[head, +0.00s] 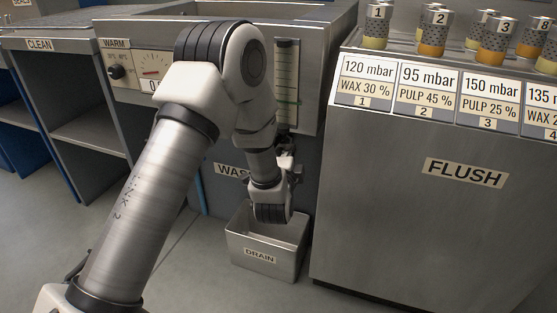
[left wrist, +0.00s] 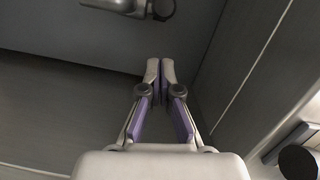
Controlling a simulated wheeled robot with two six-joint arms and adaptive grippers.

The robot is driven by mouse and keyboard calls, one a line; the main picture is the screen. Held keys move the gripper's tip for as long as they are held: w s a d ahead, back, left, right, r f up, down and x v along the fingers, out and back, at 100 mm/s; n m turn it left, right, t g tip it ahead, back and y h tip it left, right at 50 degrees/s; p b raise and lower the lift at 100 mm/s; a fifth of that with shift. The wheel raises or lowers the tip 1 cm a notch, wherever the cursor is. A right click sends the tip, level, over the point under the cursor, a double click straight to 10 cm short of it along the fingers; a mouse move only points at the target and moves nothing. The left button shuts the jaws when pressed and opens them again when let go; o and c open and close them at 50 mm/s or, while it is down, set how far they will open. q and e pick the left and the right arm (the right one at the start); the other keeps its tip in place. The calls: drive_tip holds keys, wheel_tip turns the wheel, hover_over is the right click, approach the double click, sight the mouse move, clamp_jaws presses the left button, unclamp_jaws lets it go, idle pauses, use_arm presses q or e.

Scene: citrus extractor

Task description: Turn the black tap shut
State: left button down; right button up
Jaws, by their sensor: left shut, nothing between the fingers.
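My left gripper (left wrist: 160,68) shows in the left wrist view with its fingers together and nothing between them. A grey pipe fitting with a rounded end (left wrist: 128,5) is cut off at the top of that view, apart from the fingertips. I cannot tell whether it belongs to the tap. In the head view my left arm reaches down in front of the washing tank, and my wrist is above the drain bin. It hides the gripper's fingers there. The black tap cannot be made out clearly in either view. My right gripper is not in view.
The open metal drain bin (head: 264,258) stands on the floor below my wrist. The large flush cabinet (head: 420,225) closes off the right side, with several labelled canisters on top. Shelving (head: 88,135) stands at the left. The floor in front is clear.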

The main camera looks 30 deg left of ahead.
use_arm(q)
drive_tip(key=a, duration=0.2)
drive_tip(key=a+b, duration=0.1)
drive_tip(key=shift+s+f, duration=0.35)
drive_tip(key=shift+s, duration=0.05)
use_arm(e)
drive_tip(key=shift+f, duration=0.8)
use_arm(q)
drive_tip(key=shift+a, duration=0.1)
